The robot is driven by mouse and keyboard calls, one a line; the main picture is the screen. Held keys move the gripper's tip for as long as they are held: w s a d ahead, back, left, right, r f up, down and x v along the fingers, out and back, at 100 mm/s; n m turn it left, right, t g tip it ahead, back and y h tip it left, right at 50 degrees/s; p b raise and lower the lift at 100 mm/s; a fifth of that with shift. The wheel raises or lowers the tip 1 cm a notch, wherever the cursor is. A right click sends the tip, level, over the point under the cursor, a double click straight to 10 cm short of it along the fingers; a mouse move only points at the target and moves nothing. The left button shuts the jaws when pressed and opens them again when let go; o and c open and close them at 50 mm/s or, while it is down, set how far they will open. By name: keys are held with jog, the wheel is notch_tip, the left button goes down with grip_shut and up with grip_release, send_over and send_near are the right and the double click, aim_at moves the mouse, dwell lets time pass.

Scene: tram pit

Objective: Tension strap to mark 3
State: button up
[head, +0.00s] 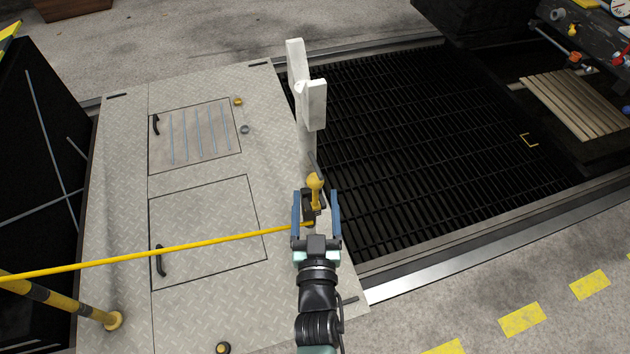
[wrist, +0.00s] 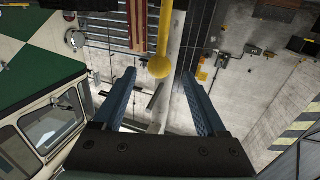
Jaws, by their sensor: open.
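A yellow strap (head: 200,243) runs taut-looking across the plated deck from the left edge to a dark ratchet-like fitting (head: 309,207) at my gripper. I cannot make out any marks on it. A yellow handle with a rounded end (head: 315,183) stands at that fitting; in the wrist view the handle's ball (wrist: 159,67) shows near the fingertips. My gripper (head: 315,200) is open, with its blue fingers on either side of the handle. It also shows in the wrist view (wrist: 157,76). I cannot tell whether either finger touches the handle. The fitting is partly hidden by my gripper.
A white upright post (head: 300,85) stands beyond the handle. A dark grating (head: 420,150) lies to the right. The deck (head: 125,150) has two hatches. A yellow-black post (head: 60,302) stands at left. A slatted wooden board (head: 570,100) lies at far right.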

aim_at(315, 189)
jog(key=w+b, duration=0.1)
jog(key=w, duration=0.3)
jog(key=shift+w+f, duration=0.1)
jog(key=shift+w+b, duration=0.3)
jog(key=shift+w, duration=0.3)
grip_shut()
dwell(0.8)
